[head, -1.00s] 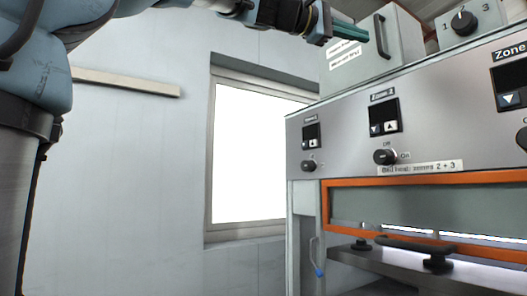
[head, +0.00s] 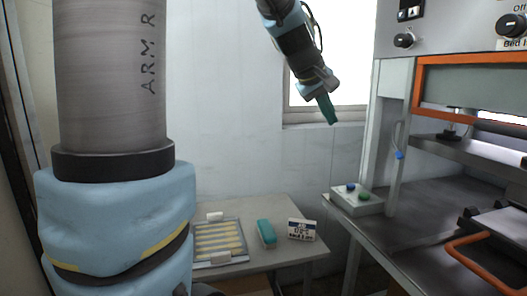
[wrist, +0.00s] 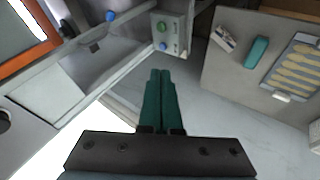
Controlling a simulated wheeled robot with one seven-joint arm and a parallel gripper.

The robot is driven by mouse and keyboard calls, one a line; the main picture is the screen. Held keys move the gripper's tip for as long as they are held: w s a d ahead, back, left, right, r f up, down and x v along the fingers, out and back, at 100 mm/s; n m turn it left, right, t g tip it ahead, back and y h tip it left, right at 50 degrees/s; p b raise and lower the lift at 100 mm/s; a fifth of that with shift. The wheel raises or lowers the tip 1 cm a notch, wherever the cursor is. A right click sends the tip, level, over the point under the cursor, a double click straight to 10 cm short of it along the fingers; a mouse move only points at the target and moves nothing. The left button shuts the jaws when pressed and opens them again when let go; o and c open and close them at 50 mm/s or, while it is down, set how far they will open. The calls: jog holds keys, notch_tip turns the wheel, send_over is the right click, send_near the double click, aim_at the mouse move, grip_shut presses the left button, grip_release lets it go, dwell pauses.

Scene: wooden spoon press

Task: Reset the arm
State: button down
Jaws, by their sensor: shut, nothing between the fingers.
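My gripper (head: 327,109) hangs in the air in front of the window, pointing down, in the head view. Its green fingers are shut together with nothing between them, as the wrist view also shows (wrist: 160,75). My arm comes down from the top of the head view. The gripper is clear of the press and above the level of the small table.
The press (head: 440,75) with an orange-framed opening stands at right. A button box (head: 357,200) sits on its bench. The low table (head: 285,207) holds a tray of wooden spoons (head: 220,240), a teal case (head: 266,232) and a small sign (head: 302,229). Space around the gripper is free.

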jog(key=s+a+f+m+g+y, duration=0.1)
jog(key=s+a+f+y, duration=0.1)
jog(key=s+a+f, duration=0.2)
jog(key=s+a+f+m+g+y, duration=0.1)
jog(key=s+a+f, duration=0.4)
jog(key=a+f, duration=0.6)
jog(key=s+a+f+m+g+y, duration=0.1)
jog(key=s+a+f+y, duration=0.1)
jog(key=s+a+f, duration=0.3)
jog(key=a+f, duration=0.3)
jog(key=f, duration=0.1)
jog(key=shift+g+y, duration=0.4)
jog(key=c, duration=1.5)
grip_release()
